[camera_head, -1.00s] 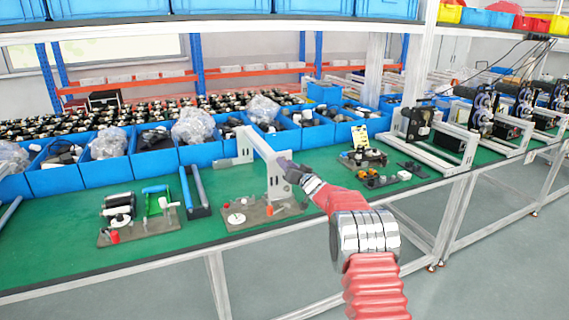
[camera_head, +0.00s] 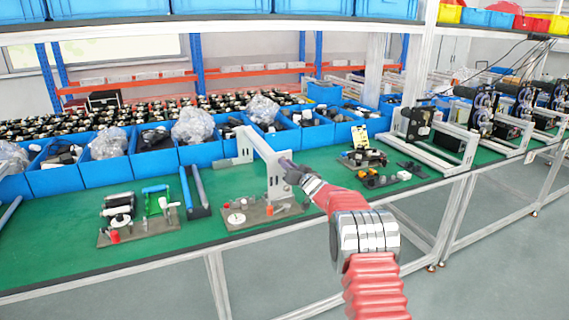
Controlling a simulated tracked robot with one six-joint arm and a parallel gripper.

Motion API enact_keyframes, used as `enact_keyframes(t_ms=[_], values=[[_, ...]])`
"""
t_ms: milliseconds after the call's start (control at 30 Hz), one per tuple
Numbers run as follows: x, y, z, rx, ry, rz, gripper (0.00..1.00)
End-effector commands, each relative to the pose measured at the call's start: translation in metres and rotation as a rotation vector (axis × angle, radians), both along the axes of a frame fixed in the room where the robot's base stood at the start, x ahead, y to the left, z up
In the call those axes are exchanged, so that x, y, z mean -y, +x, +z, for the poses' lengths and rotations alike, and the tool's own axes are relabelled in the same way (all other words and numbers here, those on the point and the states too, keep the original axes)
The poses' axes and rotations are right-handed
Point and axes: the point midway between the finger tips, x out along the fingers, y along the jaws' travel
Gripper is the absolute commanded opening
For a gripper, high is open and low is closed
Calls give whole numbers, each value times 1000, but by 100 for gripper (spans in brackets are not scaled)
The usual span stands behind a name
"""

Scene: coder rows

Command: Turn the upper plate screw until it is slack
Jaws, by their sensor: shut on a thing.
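A grey upright plate (camera_head: 275,179) stands on a dark base (camera_head: 262,214) on the green bench. My gripper (camera_head: 287,165) is at the upper right edge of this plate, with its fingertips shut at the place of the upper plate screw. The screw itself is hidden by the fingers and too small to make out. My red arm comes in from the lower right. A white disc and a small red part sit on the base left of the plate.
Another fixture (camera_head: 138,220) with a black roller and green frame stands to the left. Dark parts (camera_head: 380,178) lie to the right. Blue bins (camera_head: 155,155) line the back of the green bench (camera_head: 60,240). The bench front is clear.

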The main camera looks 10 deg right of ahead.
Motion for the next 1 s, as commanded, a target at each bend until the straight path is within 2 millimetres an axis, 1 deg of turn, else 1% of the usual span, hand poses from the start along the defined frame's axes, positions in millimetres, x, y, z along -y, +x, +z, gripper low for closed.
enact_keyframes(t_ms=[800, 1000], values=[[2, -1, 0, 198, -603, -2, 0], [3, -1, 0, 237, -723, -1, 0]])
